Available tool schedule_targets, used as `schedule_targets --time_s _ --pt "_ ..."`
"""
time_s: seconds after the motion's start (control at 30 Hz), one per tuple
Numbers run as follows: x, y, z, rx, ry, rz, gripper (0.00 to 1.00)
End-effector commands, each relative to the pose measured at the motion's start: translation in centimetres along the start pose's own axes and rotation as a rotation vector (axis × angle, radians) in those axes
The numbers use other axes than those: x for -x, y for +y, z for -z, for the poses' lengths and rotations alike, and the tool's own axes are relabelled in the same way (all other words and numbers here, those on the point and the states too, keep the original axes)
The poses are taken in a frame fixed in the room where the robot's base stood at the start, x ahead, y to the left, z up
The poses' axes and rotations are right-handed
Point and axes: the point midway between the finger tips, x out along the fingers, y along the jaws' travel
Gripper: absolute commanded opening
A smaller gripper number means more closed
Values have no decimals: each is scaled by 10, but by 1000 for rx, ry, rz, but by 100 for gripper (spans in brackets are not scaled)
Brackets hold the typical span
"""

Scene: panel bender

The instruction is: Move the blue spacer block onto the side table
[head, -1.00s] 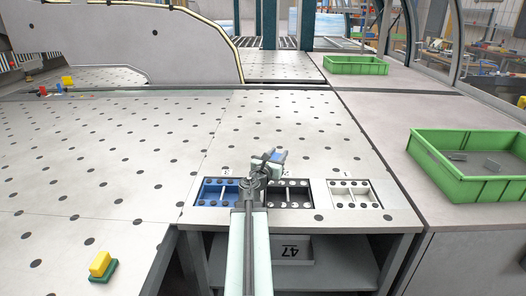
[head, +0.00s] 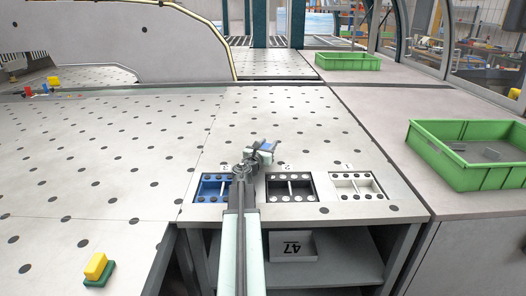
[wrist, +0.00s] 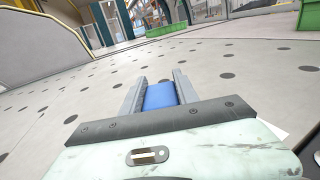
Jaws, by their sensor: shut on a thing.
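My gripper (head: 267,147) is shut on the blue spacer block (wrist: 160,96). In the wrist view the block sits between the two grey fingers. In the head view only a small blue part of it shows at the gripper's end, above the perforated table behind the tray insets. The grey perforated table (head: 290,120) lies under and beyond the gripper. A plain grey side surface (head: 375,125) adjoins it on the right; I cannot tell which surface is the side table.
Blue (head: 212,187), black (head: 291,187) and white (head: 357,185) compartment insets line the table's front edge. A green crate (head: 480,178) with grey pieces stands at right, another green crate (head: 347,62) further back. A yellow and green block (head: 97,268) lies at front left.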

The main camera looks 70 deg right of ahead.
Motion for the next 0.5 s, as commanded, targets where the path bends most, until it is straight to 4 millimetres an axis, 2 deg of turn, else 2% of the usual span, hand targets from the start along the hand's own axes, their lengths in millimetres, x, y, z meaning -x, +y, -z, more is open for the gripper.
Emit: schedule_targets --time_s 0.03,0.2,0.37,0.4,0.47,0.5 --pt "1 3 9 0 0 -4 0" --pt "3 8 4 0 0 -11 0" --pt "4 9 9 0 0 -12 0" --pt "4 9 8 0 0 -12 42" --pt "4 9 8 0 0 -12 58" --pt "4 9 8 0 0 -12 58"
